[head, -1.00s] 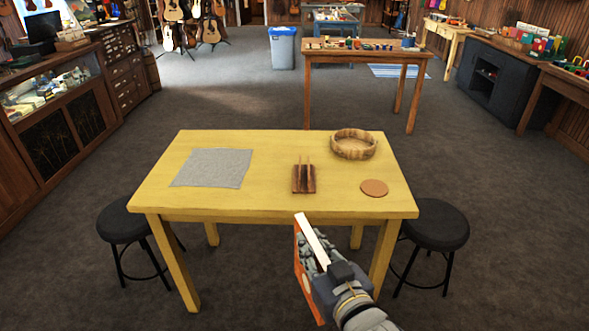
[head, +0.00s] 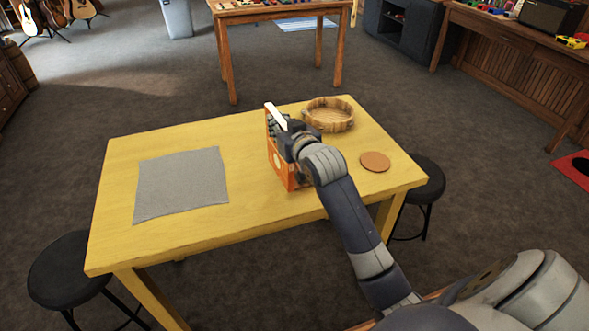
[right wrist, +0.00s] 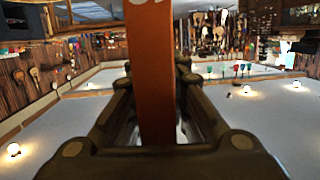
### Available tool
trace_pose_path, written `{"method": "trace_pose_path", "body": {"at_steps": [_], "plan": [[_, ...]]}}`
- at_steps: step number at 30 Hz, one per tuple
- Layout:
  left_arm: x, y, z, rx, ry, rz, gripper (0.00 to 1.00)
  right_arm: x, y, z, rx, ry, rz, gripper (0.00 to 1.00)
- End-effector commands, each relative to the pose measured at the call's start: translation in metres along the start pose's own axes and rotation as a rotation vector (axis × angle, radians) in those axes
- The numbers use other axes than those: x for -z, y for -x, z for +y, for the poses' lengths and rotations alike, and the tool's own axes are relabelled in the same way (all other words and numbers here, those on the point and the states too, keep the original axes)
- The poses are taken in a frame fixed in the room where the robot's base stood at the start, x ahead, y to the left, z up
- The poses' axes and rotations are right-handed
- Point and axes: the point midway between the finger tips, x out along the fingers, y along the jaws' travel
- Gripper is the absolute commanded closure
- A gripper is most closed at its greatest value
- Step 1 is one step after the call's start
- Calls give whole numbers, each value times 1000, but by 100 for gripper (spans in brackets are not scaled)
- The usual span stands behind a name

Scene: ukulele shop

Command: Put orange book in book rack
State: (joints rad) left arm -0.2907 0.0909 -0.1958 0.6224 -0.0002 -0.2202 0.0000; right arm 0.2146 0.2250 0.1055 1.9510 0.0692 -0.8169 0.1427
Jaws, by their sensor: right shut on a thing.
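The orange book (head: 276,160) stands upright over the middle of the yellow table (head: 180,240), its pale page edge showing at the top. My right gripper (head: 285,133) is shut on it. In the right wrist view, the book's orange spine (right wrist: 153,75) runs between the two fingers (right wrist: 155,100). The wooden book rack is hidden behind the book and my right gripper in the head view. I cannot tell whether the book touches the rack. My left gripper is not in view.
A grey cloth (head: 182,185) lies on the table's left side. A round wooden tray (head: 328,115) stands just behind and right of the book, and a brown coaster (head: 375,161) lies to the right. Black stools (head: 62,270) flank the table.

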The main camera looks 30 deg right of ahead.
Motion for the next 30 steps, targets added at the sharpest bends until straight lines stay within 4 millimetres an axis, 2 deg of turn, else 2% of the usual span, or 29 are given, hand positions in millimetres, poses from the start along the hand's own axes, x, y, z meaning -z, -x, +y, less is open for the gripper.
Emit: {"method": "trace_pose_path", "body": {"at_steps": [1,4,7,10,13,19,23,30], "plan": [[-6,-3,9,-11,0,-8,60,17,-14,18,-23,-5,9,100],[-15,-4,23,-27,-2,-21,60,40,-33,46,-56,-11,8,100],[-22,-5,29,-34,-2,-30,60,56,-43,66,-78,-16,6,100],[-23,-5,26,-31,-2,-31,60,62,-49,76,-89,-19,2,100],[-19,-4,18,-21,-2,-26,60,51,-53,80,-93,-20,-3,100],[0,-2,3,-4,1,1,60,16,-59,79,-93,-19,-1,100],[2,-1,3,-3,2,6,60,5,-62,80,-93,-18,2,100],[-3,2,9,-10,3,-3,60,-27,-68,79,-93,-19,1,100]]}}
